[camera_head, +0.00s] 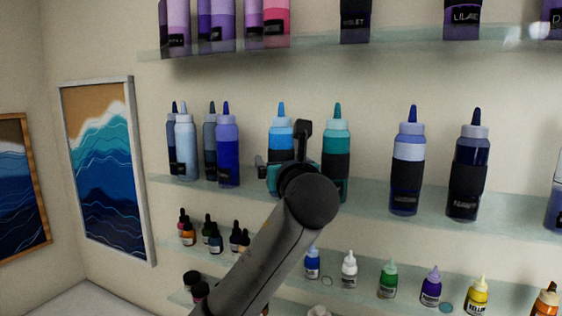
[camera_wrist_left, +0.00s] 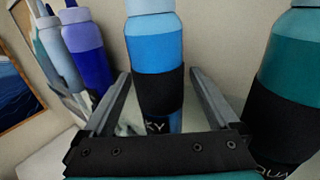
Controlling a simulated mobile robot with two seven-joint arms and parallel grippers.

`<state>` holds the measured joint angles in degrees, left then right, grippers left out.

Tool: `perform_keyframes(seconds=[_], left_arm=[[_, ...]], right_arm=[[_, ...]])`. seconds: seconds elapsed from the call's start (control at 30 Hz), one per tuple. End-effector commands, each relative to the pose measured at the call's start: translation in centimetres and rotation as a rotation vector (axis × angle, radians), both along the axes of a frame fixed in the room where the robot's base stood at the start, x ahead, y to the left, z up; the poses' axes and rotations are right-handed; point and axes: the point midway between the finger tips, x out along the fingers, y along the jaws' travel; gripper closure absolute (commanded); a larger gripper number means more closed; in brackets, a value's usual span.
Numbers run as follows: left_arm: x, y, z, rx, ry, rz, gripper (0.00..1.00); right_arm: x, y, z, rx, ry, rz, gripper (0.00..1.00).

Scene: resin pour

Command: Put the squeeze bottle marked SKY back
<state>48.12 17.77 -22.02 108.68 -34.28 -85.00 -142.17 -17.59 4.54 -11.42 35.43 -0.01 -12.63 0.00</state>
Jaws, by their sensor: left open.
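The squeeze bottle marked SKY (camera_head: 281,128) is light blue with a black band and stands upright on the middle glass shelf. In the head view my arm hides its lower part. In the left wrist view the SKY bottle (camera_wrist_left: 155,50) stands between the two fingers, and the letters "KY" show on its label. My left gripper (camera_head: 283,160) is open around it, with a finger on each side; the left wrist view also shows the open gripper (camera_wrist_left: 158,92). I cannot tell whether either finger touches the bottle. My right gripper is not in view.
A teal bottle (camera_head: 336,133) stands close on the right and blue bottles (camera_head: 227,150) on the left. The middle shelf (camera_head: 370,200) has a gap right of the teal bottle. Small bottles (camera_head: 349,268) line the shelf below; more bottles stand above.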

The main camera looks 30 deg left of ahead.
Motion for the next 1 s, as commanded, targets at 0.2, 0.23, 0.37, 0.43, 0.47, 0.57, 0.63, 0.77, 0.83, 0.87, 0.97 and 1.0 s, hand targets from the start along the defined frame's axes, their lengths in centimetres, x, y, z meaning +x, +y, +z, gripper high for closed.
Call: perform_keyframes(seconds=[0.2, 0.23, 0.37, 0.43, 0.47, 0.57, 0.63, 0.77, 0.83, 0.87, 0.97, 1.0], left_arm=[[0.0, 0.0, 0.3, 0.000, -0.001, 0.000, 0.06], [-0.1, -0.1, 0.4, 0.000, -0.002, -0.001, 0.06], [-1.2, -1.1, 0.3, 0.000, -0.005, -0.004, 0.06], [-2.2, -1.8, 0.2, -0.001, -0.004, -0.005, 0.06], [-2.7, -2.2, 0.2, 0.001, -0.005, -0.005, 0.06], [-4.4, -3.5, 0.2, -0.001, -0.006, -0.006, 0.06], [-5.7, -4.4, 0.3, -0.001, -0.007, -0.006, 0.06], [-7.6, -5.8, 0.3, -0.001, -0.005, -0.005, 0.06], [-8.4, -6.4, 0.3, 0.000, -0.005, -0.004, 0.06], [-8.7, -6.6, 0.4, 0.000, -0.004, -0.004, 0.06], [-9.3, -7.0, 0.3, 0.000, -0.003, -0.002, 0.06], [-9.5, -7.1, 0.3, -0.001, -0.002, -0.001, 0.06]], right_arm=[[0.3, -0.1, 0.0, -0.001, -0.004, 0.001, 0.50], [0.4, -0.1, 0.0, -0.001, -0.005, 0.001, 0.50], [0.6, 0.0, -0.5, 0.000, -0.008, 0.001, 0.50], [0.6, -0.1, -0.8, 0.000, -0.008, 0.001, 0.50], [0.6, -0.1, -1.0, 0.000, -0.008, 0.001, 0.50], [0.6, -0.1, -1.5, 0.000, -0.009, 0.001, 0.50], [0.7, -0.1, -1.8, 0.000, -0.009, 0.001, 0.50], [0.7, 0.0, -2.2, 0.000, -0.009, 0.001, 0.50], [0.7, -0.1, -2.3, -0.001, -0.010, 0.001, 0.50], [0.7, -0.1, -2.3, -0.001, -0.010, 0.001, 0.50], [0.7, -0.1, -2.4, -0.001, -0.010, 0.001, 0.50], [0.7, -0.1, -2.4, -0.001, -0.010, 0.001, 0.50]])
